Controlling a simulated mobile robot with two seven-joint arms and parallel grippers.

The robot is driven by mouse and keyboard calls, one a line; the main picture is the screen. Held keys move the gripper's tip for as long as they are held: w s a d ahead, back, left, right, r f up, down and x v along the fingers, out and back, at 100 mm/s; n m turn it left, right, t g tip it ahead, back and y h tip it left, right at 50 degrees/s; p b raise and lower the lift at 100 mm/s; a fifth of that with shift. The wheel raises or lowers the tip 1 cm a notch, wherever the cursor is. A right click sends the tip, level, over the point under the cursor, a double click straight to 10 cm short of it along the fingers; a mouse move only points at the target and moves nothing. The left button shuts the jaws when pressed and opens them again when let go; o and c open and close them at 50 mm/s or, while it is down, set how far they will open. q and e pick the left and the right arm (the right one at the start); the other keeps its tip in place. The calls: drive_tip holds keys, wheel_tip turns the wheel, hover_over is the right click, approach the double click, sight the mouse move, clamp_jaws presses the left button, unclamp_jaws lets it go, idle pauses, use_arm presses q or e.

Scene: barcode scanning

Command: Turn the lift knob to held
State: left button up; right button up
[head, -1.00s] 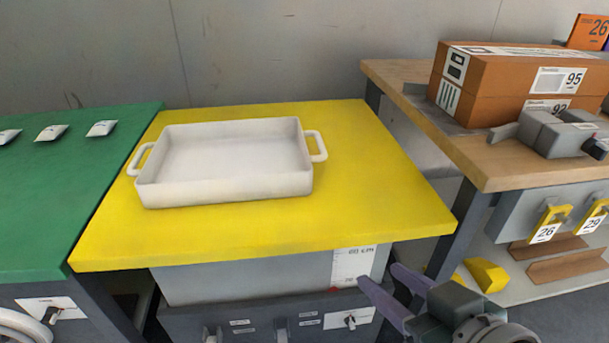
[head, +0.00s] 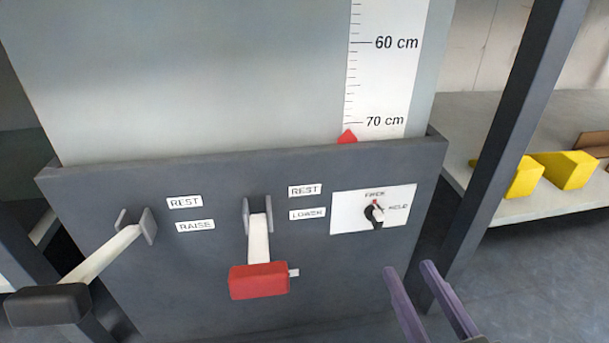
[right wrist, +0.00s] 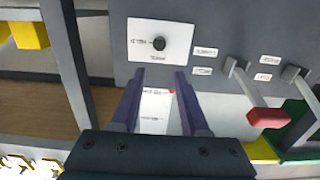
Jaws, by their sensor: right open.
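The lift knob (head: 374,212) is a small black knob on a white plate (head: 345,212) on the dark front panel. The plate reads what looks like FREE above the knob and HELD to its right. The knob's red-tipped end points up, toward the upper label. My right gripper (head: 409,268) is open and empty, its two purple fingers below and right of the plate in the head view. In the right wrist view, the knob (right wrist: 159,44) lies beyond the open fingertips (right wrist: 160,73), roughly in line with the gap and apart from them. My left gripper is not in view.
Left of the plate are a lever with a red grip (head: 258,281) and one with a black grip (head: 47,305), beside REST, LOWER and RAISE labels. A red pointer (head: 347,137) sits near 70 cm on the scale. A dark post (head: 500,130) stands right.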

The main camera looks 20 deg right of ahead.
sight(380, 223)
drive_tip(key=b+x, duration=0.1)
drive_tip(key=x, duration=0.2)
drive_tip(key=f+b+x, duration=0.1)
drive_tip(key=b+x, duration=0.1)
drive_tip(key=x, duration=0.1)
drive_tip(key=b+x, duration=0.1)
drive_tip(key=x, duration=0.2)
drive_tip(key=shift+w+d+f+b, duration=0.1)
drive_tip(key=shift+d+f+b, duration=0.05)
drive_tip(key=shift+b, duration=0.15)
drive_tip(key=shift+w, duration=0.25)
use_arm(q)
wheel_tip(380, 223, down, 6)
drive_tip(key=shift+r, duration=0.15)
use_arm(e)
drive_tip(key=shift+c, duration=1.4)
clamp_jaws()
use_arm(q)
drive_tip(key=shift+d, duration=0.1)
